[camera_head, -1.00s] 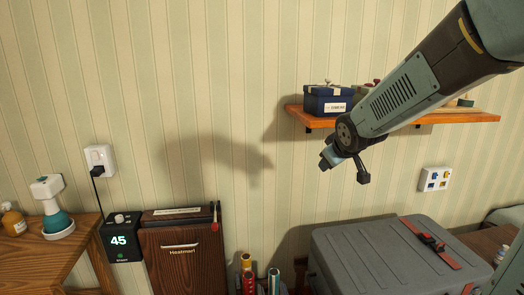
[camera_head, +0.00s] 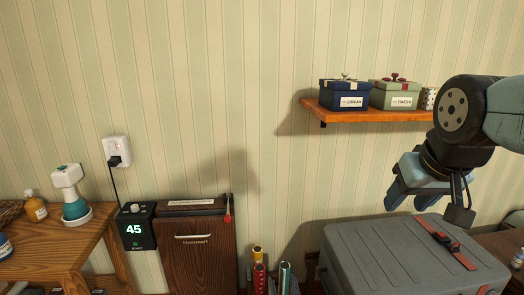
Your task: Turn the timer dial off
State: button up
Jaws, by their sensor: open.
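The timer (camera_head: 136,229) is a small black box with a lit green-white "45" on its front. It sits at the lower left, between the wooden table and the brown cabinet. A pale round dial (camera_head: 134,208) is on its top face. A black cord runs from it up to the white wall outlet (camera_head: 117,151). My gripper (camera_head: 424,203) is at the right, above the grey case and far from the timer. It is open and points downward, and I see nothing between its fingers.
A brown wooden cabinet (camera_head: 197,256) stands right of the timer. A wooden table (camera_head: 62,246) with bottles is at left. Rolled tubes (camera_head: 259,277) stand low in the middle. A grey case (camera_head: 375,262) lies below my gripper. A shelf (camera_head: 365,115) holds boxes. The wall space between is clear.

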aim_at(135, 208)
jog(key=u, duration=1.75)
jog(key=k, duration=0.45)
jog(key=u, duration=0.6)
jog(key=i, duration=1.8)
jog(key=z, duration=0.45)
